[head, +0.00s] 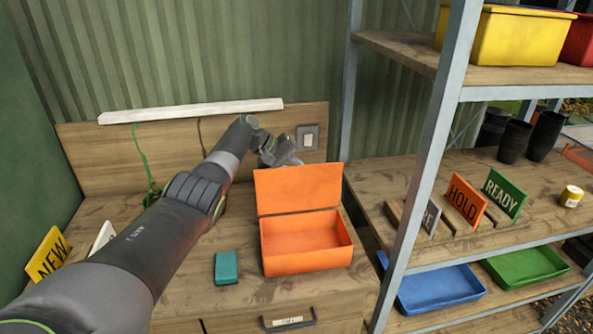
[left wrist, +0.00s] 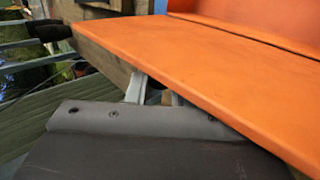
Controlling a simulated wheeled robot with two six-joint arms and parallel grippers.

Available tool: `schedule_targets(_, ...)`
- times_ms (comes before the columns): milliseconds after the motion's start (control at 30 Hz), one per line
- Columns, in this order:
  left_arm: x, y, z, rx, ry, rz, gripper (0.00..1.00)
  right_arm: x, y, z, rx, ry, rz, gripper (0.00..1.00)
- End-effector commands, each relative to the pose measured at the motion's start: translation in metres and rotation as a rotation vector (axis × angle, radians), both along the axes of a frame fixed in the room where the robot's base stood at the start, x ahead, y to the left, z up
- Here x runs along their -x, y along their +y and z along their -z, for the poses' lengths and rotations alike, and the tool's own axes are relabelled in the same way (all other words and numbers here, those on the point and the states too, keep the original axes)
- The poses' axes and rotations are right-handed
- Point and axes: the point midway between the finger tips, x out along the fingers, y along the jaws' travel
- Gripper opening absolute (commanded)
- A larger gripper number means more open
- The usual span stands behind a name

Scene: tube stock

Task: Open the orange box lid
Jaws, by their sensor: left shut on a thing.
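The orange box (head: 308,263) stands on the wooden bench, and its inside shows from above. Its orange lid (head: 299,188) is hinged at the back and stands raised, close to upright. My left gripper (head: 293,161) is at the lid's top edge, reaching in from behind it, and is shut on the lid. In the left wrist view the lid (left wrist: 200,62) crosses the picture as a broad orange panel, and the left gripper (left wrist: 152,92) shows as pale finger parts at its edge. The lid partly hides the fingertips. My right gripper is not in view.
A teal block (head: 227,268) lies left of the box. A yellow NEW sign (head: 48,256) stands at the far left. A metal shelf post (head: 425,160) rises right of the box. Blue (head: 440,288) and green (head: 525,268) trays sit on the lower shelf.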

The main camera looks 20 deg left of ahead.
Motion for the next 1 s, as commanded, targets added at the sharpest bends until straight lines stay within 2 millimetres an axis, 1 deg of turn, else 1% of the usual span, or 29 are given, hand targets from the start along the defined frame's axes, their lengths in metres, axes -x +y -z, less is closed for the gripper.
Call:
schedule_targets(33,0.0015,-0.0003,0.0032,0.005,0.013,0.000,0.00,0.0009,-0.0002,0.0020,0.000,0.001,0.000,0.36)
schedule_targets(567,0.0035,-0.0015,0.0047,0.017,0.034,0.001,0.00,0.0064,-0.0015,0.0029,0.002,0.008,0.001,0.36)
schedule_targets(600,0.0035,-0.0015,0.0047,0.017,0.034,0.001,0.25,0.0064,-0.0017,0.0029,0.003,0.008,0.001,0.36)
schedule_targets(733,0.0032,-0.0014,0.0042,0.017,0.032,0.001,0.41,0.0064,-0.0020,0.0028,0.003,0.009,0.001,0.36)
schedule_targets(1000,0.0029,-0.0010,0.0026,0.017,0.030,0.000,0.41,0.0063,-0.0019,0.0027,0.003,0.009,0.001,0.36)
